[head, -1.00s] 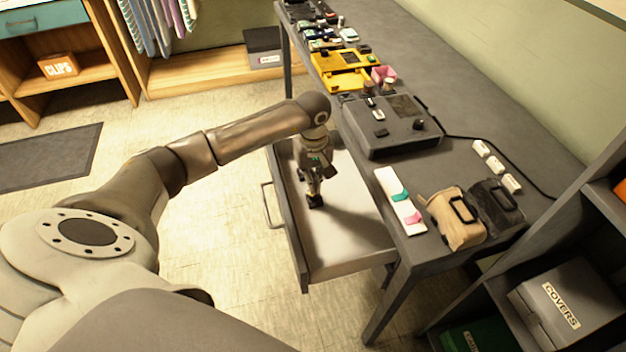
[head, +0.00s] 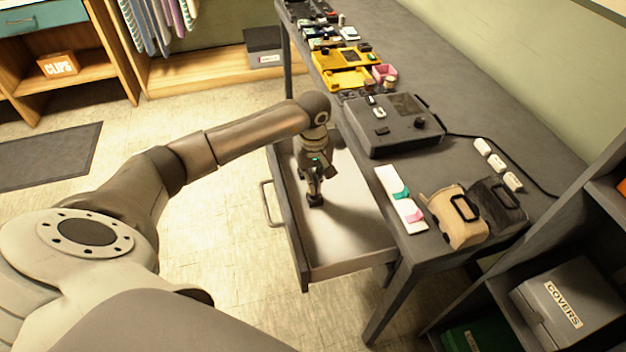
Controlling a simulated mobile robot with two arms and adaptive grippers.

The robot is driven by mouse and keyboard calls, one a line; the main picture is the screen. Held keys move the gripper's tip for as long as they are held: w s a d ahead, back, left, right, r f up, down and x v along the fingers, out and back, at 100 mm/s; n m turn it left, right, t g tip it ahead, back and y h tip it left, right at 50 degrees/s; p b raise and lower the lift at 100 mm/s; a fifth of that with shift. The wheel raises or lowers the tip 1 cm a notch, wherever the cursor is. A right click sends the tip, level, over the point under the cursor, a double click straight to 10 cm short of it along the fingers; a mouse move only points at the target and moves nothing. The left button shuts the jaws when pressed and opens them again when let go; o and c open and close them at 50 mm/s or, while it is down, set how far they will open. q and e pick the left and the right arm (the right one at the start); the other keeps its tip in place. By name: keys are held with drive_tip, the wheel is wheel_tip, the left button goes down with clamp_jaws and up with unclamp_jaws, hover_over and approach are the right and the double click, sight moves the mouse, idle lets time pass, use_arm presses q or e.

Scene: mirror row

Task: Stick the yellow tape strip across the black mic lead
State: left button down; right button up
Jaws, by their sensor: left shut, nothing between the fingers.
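My left gripper (head: 315,201) points down inside the open drawer (head: 345,240); it is shut and holds nothing that I can see. A black lead (head: 545,183) runs over the table from the grey case, behind the white blocks, to the right end; I cannot tell for certain that it is the mic lead. A white card (head: 391,183) with a green tab and a pink tab lies near the table's front edge, right of the gripper. I cannot make out a yellow tape strip. My right gripper is out of view.
A grey case (head: 396,137) stands on the table behind the drawer. A tan bag (head: 455,230) and a dark bag (head: 497,205) stand at the right end, near several white blocks (head: 496,162). A yellow device (head: 345,78) lies farther back. Shelves stand at the right.

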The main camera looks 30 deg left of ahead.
use_arm(q)
drive_tip(key=shift+s+f, duration=0.1)
drive_tip(key=shift+r+p, duration=0.9)
drive_tip(key=shift+r, duration=0.55)
drive_tip(key=shift+r+p, duration=0.95)
drive_tip(key=shift+r, duration=1.15)
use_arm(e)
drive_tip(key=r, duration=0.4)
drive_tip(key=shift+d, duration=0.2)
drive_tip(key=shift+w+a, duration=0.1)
